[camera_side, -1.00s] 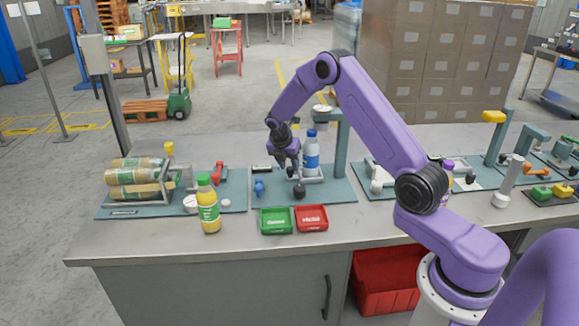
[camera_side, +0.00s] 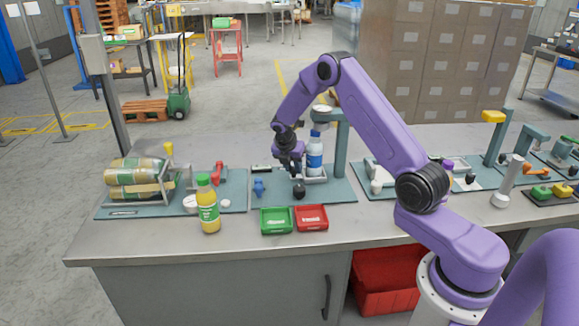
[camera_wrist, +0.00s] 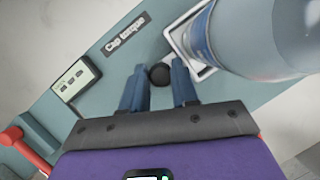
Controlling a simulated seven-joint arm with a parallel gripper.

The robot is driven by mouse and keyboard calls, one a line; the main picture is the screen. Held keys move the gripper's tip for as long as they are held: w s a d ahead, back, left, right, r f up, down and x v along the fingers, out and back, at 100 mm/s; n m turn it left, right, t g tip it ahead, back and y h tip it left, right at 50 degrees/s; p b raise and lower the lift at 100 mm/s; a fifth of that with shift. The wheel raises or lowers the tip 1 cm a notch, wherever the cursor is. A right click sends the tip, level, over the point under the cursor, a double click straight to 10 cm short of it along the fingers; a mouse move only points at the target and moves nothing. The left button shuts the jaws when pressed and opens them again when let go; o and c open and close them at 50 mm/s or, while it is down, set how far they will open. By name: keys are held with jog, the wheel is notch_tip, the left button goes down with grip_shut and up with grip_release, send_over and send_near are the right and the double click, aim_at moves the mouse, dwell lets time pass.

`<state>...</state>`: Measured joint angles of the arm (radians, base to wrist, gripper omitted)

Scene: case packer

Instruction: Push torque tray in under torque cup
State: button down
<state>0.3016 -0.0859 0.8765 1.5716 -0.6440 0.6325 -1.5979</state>
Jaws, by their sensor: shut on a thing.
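The torque tray (camera_side: 319,180) is a pale open frame on the teal mat, and a blue-labelled clear bottle (camera_side: 315,153) stands upright in it. The tray's white rim shows beside the bottle in the wrist view (camera_wrist: 206,72). My gripper (camera_side: 292,170) is left of the bottle, low over the mat. In the wrist view its two fingers (camera_wrist: 160,86) are shut on a black round knob (camera_wrist: 160,75) at the tray; the exact contact is partly hidden. The torque cup (camera_side: 323,109) hangs above the bottle on a teal column (camera_side: 341,145).
A green bin (camera_side: 276,220) and a red bin (camera_side: 311,217) stand at the front. A yellow juice bottle (camera_side: 208,205) is to the left. A small display (camera_wrist: 76,78) sits on the mat.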

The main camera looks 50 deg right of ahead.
jog(key=shift+s+d, duration=0.8)
jog(key=shift+s, duration=0.05)
jog(key=c, duration=1.1)
grip_release()
jog(key=shift+c, duration=0.2)
